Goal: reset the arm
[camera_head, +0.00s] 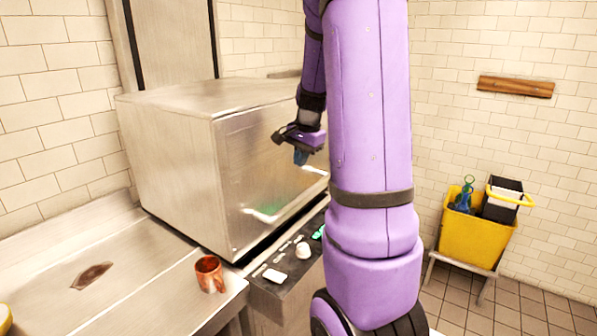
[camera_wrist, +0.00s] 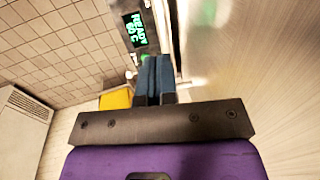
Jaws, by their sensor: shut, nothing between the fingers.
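My gripper (camera_head: 301,157) is in front of the steel box-shaped machine (camera_head: 180,175), partly beside my purple arm in the head view. Its blue fingers point down in that view. In the wrist view the two blue fingers of my gripper (camera_wrist: 154,62) are together, with nothing between them. The steel side of the machine (camera_wrist: 250,70) runs close along the right of the wrist view. My purple arm stands upright in the middle of the head view and hides part of the machine and the wall behind.
A copper mug (camera_head: 209,274) stands at the counter's (camera_head: 150,300) edge. A control panel (camera_head: 285,270) runs below the machine. A yellow bucket (camera_head: 474,233) holding a bottle stands at the right. A wooden strip (camera_head: 515,87) is on the wall. A display (camera_wrist: 134,29) reads "READY".

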